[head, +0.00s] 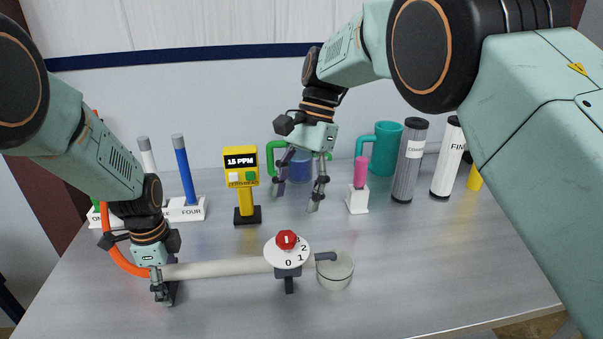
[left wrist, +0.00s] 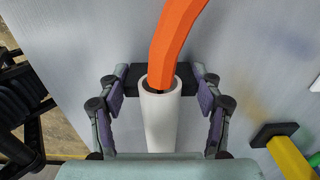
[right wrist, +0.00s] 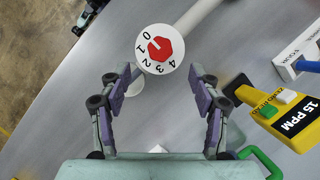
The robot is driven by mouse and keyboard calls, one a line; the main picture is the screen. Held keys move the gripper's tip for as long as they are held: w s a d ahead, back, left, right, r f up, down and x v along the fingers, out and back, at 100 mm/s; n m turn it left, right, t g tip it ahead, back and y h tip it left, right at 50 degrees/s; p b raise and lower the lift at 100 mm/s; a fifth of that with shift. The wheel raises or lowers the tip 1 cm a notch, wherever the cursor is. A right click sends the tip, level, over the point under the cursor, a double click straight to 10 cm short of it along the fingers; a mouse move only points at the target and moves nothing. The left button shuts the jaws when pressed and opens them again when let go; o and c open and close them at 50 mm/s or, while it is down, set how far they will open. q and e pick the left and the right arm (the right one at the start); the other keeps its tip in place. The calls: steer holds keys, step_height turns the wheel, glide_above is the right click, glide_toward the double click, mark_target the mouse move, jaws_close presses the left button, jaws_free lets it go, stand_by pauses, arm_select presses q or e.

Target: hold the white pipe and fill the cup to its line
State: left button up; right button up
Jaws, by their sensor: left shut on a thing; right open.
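The white pipe (head: 225,268) lies level above the table, with an orange hose (left wrist: 178,35) in its left end. My left gripper (head: 163,287) is shut around the pipe near that end; its fingers flank it in the left wrist view (left wrist: 160,95). A round white dial with a red knob (head: 287,240) sits on the pipe's right part, numbered from 0; it also shows in the right wrist view (right wrist: 160,48). A grey spout leads over the clear cup (head: 336,273). The cup's line and level are not readable. My right gripper (head: 295,203) is open and empty, above and behind the dial.
A yellow meter (head: 242,175) reading 15 PPM stands behind the pipe. Farther back are a blue stick in a white block (head: 186,208), a pink-topped stand (head: 358,190), a teal mug (head: 384,148) and labelled cylinders (head: 409,165). The front right table is clear.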

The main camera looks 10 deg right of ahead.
mark_target(286, 237)
steer(key=x, duration=0.7)
steer(key=shift+s+a+f, duration=0.1)
steer(key=shift+s+f, duration=0.05)
steer(key=shift+f, duration=0.2)
steer(key=shift+c, duration=0.3)
jaws_close()
stand_by(0.4)
